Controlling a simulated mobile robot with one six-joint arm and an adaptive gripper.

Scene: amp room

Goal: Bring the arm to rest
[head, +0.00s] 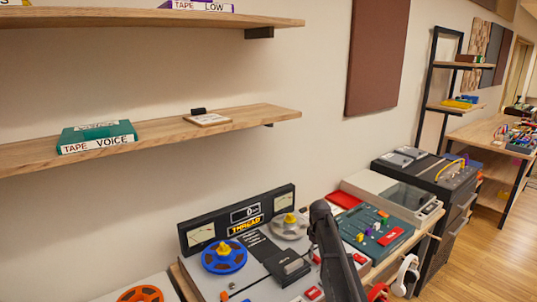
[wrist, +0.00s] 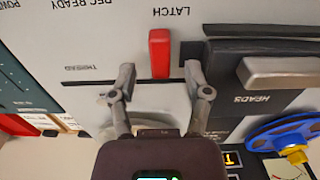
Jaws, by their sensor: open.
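My gripper (wrist: 160,80) is open in the wrist view, its two fingers spread with nothing between them. A red upright latch piece (wrist: 159,53), by the printed word LATCH, stands just beyond the fingertips, in line with the gap. I cannot tell whether the fingers touch anything. In the head view my dark arm (head: 335,250) reaches up in front of the tape machine (head: 210,285); the gripper itself cannot be made out there.
The tape machine carries a blue reel (head: 224,258), a grey reel (head: 290,225) and a head cover (head: 287,268). A green mixer panel (head: 378,232) lies to the right. A shelf (head: 215,122) juts from the wall at left. Floor (head: 490,255) is open at right.

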